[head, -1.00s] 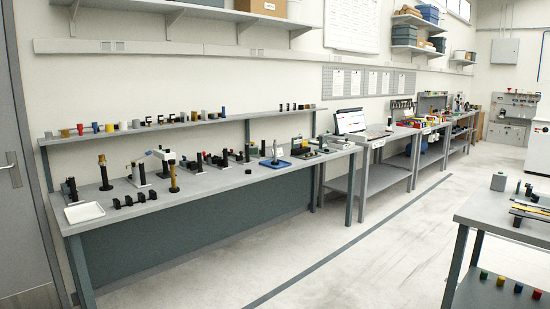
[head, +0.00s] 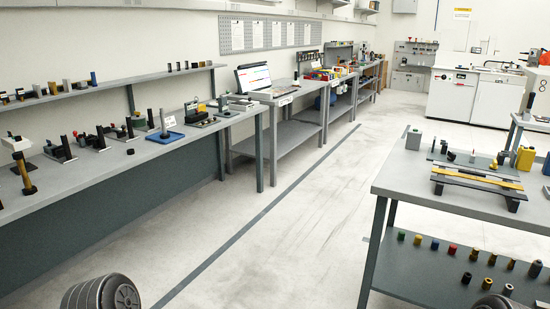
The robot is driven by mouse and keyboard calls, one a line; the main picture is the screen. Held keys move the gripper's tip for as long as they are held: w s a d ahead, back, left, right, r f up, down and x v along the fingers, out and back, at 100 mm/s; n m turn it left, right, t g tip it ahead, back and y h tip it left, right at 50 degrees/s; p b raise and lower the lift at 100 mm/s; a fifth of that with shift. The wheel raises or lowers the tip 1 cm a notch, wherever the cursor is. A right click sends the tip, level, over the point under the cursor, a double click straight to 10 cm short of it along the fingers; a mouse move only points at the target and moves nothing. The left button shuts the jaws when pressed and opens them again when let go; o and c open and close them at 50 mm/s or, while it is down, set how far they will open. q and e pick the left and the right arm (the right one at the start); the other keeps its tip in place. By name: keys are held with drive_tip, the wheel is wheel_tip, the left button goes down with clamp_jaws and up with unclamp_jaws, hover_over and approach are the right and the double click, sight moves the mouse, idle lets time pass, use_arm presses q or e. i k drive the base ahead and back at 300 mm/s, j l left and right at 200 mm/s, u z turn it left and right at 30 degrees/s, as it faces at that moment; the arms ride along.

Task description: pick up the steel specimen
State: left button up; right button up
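I cannot single out the steel specimen with certainty. On the right table (head: 400,180), long flat bars lie across black supports: a yellow bar (head: 480,178) and a dark bar beside it. Small upright pieces stand on a dark plate (head: 470,160) behind them, too small to identify. Neither of my grippers is in view. Only rounded dark parts of my own arms show at the bottom edge.
A grey block (head: 414,139) and a yellow container (head: 525,158) stand on the right table. Several coloured cylinders are on its lower shelf (head: 420,268). A long bench (head: 90,170) with instruments and a blue tray (head: 166,137) runs along the left wall. The floor (head: 280,215) between is clear.

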sight(164, 135)
drive_tip(key=i, duration=2.75)
drive_tip(key=i+l+u, duration=0.15)
drive_tip(key=i+u, duration=0.25)
drive_tip(key=i, duration=0.2)
drive_tip(key=i+l+u, duration=0.45)
drive_tip(key=i, duration=0.15)
drive_tip(key=i+l+u, duration=0.4)
drive_tip(key=i, duration=0.15)
drive_tip(key=i+l+u, duration=0.45)
drive_tip(key=l, duration=0.25)
drive_tip(key=i+l+u, duration=0.4)
drive_tip(key=l, duration=0.4)
drive_tip(key=k+j, duration=0.05)
drive_tip(key=k, duration=0.05)
